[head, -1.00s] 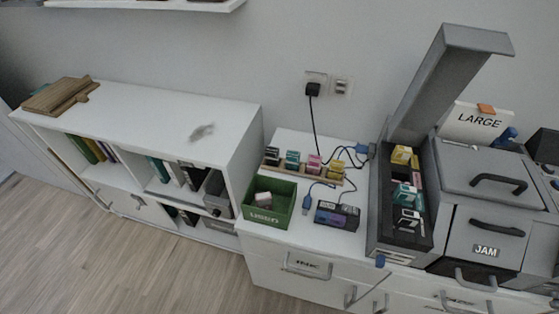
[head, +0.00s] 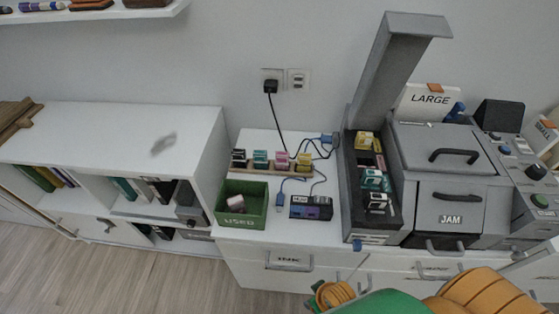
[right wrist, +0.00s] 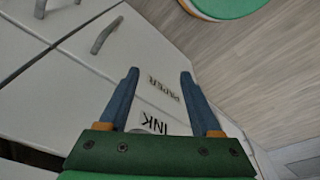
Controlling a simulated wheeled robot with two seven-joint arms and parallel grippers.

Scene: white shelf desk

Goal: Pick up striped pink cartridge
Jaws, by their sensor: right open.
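A pink cartridge (head: 282,160) stands in a row on a wooden rack (head: 249,167) on the white desk, between a teal cartridge (head: 260,158) and a yellow one (head: 304,161). Stripes are too small to make out. A pale pinkish piece (head: 236,203) lies in the green USED box (head: 254,215). My right gripper (right wrist: 158,75) is open and empty in the right wrist view, in front of the drawer fronts marked INK and PAPER. It is well below and apart from the rack. My left gripper is not in view.
The grey printer (head: 440,190) has its tall lid raised (head: 395,75) and holds several cartridges in its open tray (head: 352,215). A dark device (head: 311,207) and cables lie in front of the rack. A black plug (head: 270,86) sits in the wall socket.

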